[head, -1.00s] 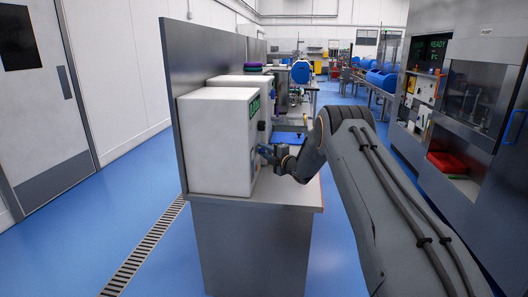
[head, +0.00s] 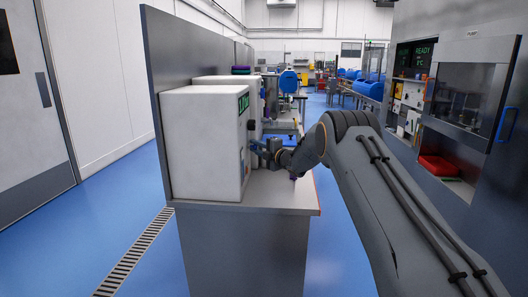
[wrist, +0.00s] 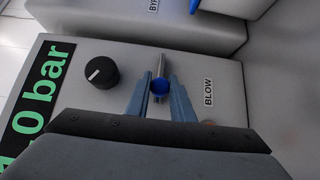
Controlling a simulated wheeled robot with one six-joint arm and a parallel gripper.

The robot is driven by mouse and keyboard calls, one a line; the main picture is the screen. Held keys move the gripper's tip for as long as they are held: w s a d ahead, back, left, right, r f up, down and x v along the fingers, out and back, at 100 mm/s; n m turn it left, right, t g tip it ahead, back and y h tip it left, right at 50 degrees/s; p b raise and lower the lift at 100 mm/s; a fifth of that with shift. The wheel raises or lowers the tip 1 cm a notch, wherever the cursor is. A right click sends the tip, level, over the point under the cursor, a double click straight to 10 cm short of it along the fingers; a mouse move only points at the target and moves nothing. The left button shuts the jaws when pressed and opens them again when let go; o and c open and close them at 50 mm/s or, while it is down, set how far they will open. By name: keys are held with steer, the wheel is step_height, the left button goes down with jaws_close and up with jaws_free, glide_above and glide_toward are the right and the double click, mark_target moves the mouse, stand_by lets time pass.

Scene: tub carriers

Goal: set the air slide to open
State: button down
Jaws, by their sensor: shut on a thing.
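The air slide (wrist: 159,87) looks like a short metal rod with a blue end, standing out from a pale box's front panel. In the wrist view my gripper (wrist: 160,79) has its two blue-grey fingers on either side of it, shut on it. A label reading BLOW (wrist: 208,92) is to the right of the fingers. In the head view my gripper (head: 257,148) is at the front of the pale box (head: 203,145), and the slide there is too small to make out. I cannot tell the slide's setting.
A black knob (wrist: 102,73) with a white mark sits left of the fingers, beside a green-lettered bar display (wrist: 37,88). A second pale box, with a partly cut-off label (wrist: 153,6), stands close by. The grey bench (head: 250,191) carries the boxes, with a panel behind them.

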steer(key=shift+r, duration=0.15)
steer(key=c, duration=1.5)
jaws_free()
steer(key=shift+w, duration=0.2)
steer(key=shift+c, duration=0.2)
steer(key=v, duration=0.8)
steer(key=shift+b, duration=0.35)
